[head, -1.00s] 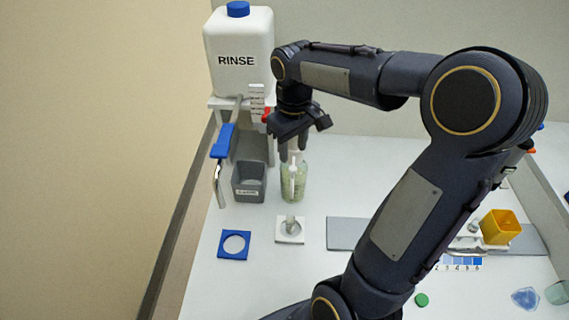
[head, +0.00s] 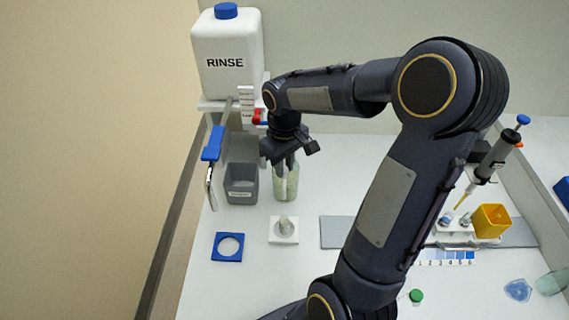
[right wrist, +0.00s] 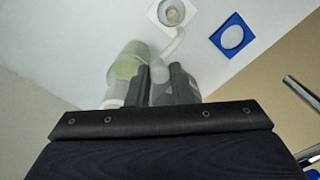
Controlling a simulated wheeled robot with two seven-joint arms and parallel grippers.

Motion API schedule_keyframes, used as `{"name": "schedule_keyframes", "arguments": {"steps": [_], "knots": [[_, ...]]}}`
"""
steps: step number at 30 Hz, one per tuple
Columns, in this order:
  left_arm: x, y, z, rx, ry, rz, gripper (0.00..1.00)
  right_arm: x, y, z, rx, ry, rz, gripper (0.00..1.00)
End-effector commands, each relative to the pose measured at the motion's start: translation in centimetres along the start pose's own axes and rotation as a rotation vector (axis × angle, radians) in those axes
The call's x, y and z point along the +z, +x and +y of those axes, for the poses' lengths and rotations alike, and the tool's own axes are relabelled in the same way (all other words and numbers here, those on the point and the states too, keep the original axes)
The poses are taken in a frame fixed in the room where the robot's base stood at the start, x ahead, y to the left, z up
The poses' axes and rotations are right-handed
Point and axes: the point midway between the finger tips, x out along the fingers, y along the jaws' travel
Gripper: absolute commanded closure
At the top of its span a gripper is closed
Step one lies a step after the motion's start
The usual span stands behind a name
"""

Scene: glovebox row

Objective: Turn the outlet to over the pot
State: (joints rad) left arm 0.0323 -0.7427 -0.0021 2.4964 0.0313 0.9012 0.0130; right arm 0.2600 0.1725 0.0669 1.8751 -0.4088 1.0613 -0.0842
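A clear bottle with pale green contents (head: 286,186) stands upright on the white bench, behind a small pot (head: 285,224) on a white square plate. In the right wrist view, the bottle (right wrist: 126,65) is beside my fingers. A whitish curved outlet (right wrist: 177,42) runs from between the fingers towards the pot (right wrist: 172,13); its end is close to the pot in that view. My right gripper (head: 286,165) points down at the bottle's top. Its fingers (right wrist: 161,85) stand either side of the outlet's whitish head and appear closed on it. The fingers hide most of the outlet in the head view. My left gripper is out of view.
A RINSE tank (head: 228,55) with a blue-handled tap (head: 212,145) stands at back left. A grey bin (head: 241,184) is left of the bottle. A blue square ring (head: 229,247) lies in front. A yellow box (head: 491,221) and pipette (head: 494,157) are at right.

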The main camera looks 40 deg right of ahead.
Motion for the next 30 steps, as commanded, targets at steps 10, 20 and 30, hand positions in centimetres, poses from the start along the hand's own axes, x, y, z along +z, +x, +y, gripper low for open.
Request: {"name": "schedule_keyframes", "arguments": {"steps": [10,20,30], "knots": [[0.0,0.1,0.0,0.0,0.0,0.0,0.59,-0.2,0.0,-0.1,0.0,0.015,0.001,1.0],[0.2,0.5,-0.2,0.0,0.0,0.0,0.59,-2.8,0.0,-2.0,0.0,0.324,0.002,1.0],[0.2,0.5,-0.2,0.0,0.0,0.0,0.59,-3.4,-0.1,-2.2,0.0,0.399,0.002,1.0]]}}
